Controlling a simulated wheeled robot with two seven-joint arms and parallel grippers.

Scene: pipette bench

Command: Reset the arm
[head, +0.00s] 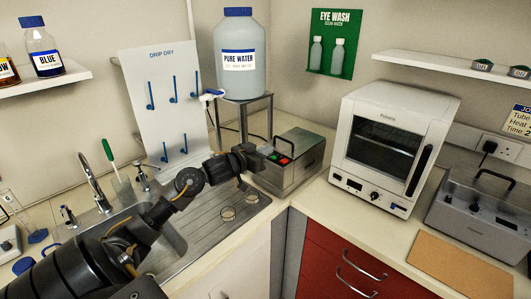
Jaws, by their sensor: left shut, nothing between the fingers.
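My left arm comes in from the lower left and reaches over the sink. My left gripper (262,160) is shut and empty, at the near left edge of the metal box with a green and a red button (289,177). It hides part of the box's left side; I cannot tell whether it touches the box. My right gripper is not in view.
The steel sink drainer (205,235) lies below my arm, with a tap (93,185) to the left. A pure water tank (240,65) stands on a stand behind the box. A white oven (388,150) and another metal unit (482,212) stand right. A brown board (462,265) lies in front.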

